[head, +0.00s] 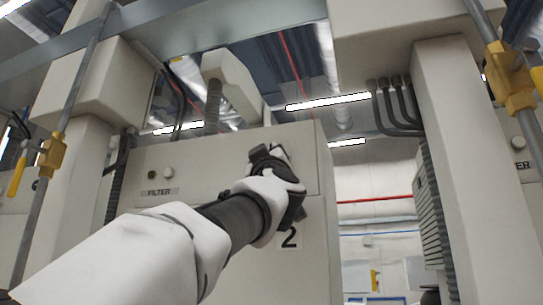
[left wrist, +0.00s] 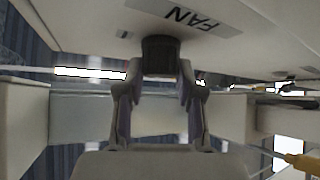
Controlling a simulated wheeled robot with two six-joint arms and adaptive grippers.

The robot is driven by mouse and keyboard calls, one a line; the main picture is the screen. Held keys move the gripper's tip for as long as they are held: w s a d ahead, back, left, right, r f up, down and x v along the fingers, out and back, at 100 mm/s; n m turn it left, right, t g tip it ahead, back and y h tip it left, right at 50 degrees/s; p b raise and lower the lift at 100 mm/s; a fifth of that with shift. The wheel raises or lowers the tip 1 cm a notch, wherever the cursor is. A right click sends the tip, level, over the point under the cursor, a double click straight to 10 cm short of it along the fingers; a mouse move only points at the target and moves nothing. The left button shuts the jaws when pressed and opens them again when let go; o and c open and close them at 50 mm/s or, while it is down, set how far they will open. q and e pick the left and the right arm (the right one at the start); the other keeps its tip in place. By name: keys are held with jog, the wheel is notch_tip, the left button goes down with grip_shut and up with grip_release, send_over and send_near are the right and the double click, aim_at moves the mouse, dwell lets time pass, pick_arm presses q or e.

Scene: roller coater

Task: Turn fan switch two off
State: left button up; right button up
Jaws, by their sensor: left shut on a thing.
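The fan switch (left wrist: 160,54) is a dark round knob on a pale panel. It shows in the left wrist view beside a grey label reading FAN (left wrist: 184,16), upside down there. My left gripper (left wrist: 160,72) has its two fingers on either side of the knob and is shut on it. In the head view my left arm reaches up to the cabinet (head: 180,211) marked 2 (head: 289,237). My wrist hides the switch there, and its turned position cannot be told. My right gripper is out of view.
A small knob and round button (head: 168,173) sit above the FILTER label (head: 162,191) on the cabinet's left. Pale columns stand left (head: 72,190) and right (head: 455,150), with vertical metal rods and yellow fittings (head: 510,75). An open gap lies right of the cabinet.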

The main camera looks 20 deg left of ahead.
pick_arm(q)
jog(key=shift+w+d+f+n+g+y, duration=0.1)
jog(key=shift+n+g+y, duration=0.55)
jog(key=shift+n, duration=0.45)
jog(key=shift+w+n+g+y, duration=0.1)
jog(key=shift+n+g+y, duration=0.55)
jog(key=shift+n, duration=0.75)
